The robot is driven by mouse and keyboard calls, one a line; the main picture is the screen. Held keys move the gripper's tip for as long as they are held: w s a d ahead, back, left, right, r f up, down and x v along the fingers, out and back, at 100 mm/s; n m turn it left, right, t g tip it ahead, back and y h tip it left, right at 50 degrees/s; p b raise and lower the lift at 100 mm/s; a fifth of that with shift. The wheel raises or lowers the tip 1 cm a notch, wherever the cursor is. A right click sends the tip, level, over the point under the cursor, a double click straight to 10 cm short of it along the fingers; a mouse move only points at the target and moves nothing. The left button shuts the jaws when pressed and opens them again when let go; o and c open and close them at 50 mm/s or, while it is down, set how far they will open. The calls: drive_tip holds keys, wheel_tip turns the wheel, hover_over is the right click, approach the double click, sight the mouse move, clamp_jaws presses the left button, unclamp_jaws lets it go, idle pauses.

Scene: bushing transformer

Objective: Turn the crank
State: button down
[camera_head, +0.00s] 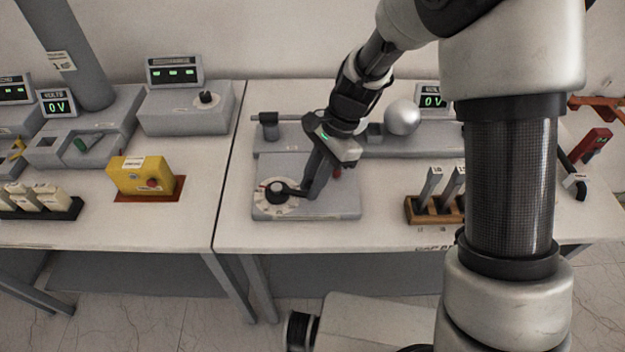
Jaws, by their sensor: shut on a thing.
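The crank (286,188) is a dark arm on a round, pale dial at the front left of a grey base plate on the right table. It points to the right from the dial's hub. My gripper (306,192) reaches down from above and is shut on the crank's outer end. The fingers hide the crank's handle. A small red part (338,172) shows just right of my fingers.
A grey bench device with a silver ball (402,118) stands behind the crank plate. A wooden rack (425,210) with upright grey pieces stands to the right. A yellow box (142,176) sits on the left table. The table's front strip is clear.

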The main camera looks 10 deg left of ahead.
drive_tip(key=c, duration=1.6)
unclamp_jaws()
drive_tip(key=shift+c, duration=0.2)
drive_tip(key=v, duration=1.7)
drive_tip(key=shift+r, duration=0.15)
drive_tip(key=shift+d, duration=0.2)
drive_tip(key=s+d+r+n+t+h, duration=0.1)
drive_tip(key=s+d+r+n+t, duration=0.2)
drive_tip(key=s+d, duration=0.2)
drive_tip(key=s+d+r+n+t+h, duration=0.1)
drive_tip(key=s+d+r+n+t, duration=0.1)
drive_tip(key=s+d, duration=0.4)
drive_tip(key=s+d+r+n+t+h+p, duration=0.1)
drive_tip(key=s+d+r+n+t, duration=0.2)
drive_tip(key=d, duration=0.5)
drive_tip(key=s+r+n, duration=0.1)
drive_tip(key=s, duration=0.1)
drive_tip(key=shift+s+n+t, duration=0.3)
drive_tip(key=shift+s, duration=0.05)
